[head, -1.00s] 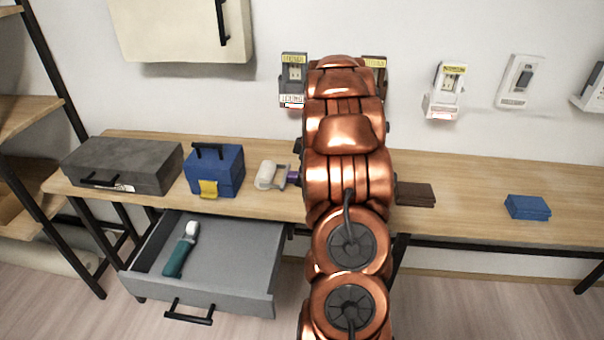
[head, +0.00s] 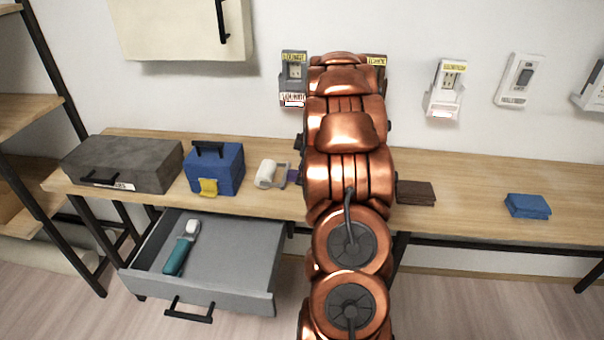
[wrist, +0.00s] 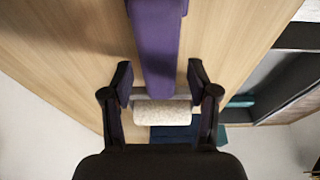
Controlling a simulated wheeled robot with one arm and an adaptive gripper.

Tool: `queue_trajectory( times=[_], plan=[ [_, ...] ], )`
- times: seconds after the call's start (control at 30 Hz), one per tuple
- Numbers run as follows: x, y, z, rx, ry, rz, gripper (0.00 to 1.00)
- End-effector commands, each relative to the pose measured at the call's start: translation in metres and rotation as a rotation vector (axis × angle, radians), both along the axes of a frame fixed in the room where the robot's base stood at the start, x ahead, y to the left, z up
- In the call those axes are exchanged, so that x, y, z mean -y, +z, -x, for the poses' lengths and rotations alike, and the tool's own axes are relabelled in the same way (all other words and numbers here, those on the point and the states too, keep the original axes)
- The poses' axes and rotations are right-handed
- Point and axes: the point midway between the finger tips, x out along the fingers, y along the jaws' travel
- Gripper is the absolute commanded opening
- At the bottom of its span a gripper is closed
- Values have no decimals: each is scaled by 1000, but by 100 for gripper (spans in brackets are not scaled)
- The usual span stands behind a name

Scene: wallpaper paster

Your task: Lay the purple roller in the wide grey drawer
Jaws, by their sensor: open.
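The purple roller lies on the wooden bench, with its white roller head (head: 266,173) to the left and its purple handle (head: 294,176) partly hidden behind my arm. In the wrist view the purple handle (wrist: 155,40) runs down between the fingers of my gripper (wrist: 160,82), with a gap on each side. The white head (wrist: 162,112) shows nearer the palm. My gripper is open; in the head view my arm mostly hides it. The wide grey drawer (head: 235,265) is pulled out below the bench, left of my arm. A teal-handled tool (head: 180,250) lies in its left part.
A blue toolbox (head: 228,172) and a dark grey case (head: 140,165) stand on the bench left of the roller. A brown block (head: 416,192) and a blue block (head: 527,206) lie to the right. The drawer's middle and right are clear.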

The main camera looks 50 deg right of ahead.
Motion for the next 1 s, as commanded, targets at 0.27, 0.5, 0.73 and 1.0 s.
queue_trajectory(
  times=[0.27,0.5,0.73,1.0],
  plan=[
    [8,47,9,7,0,6,60],
    [12,87,19,3,1,3,60],
    [15,107,24,2,-1,3,60],
    [13,111,25,-1,-1,0,60]
  ],
)
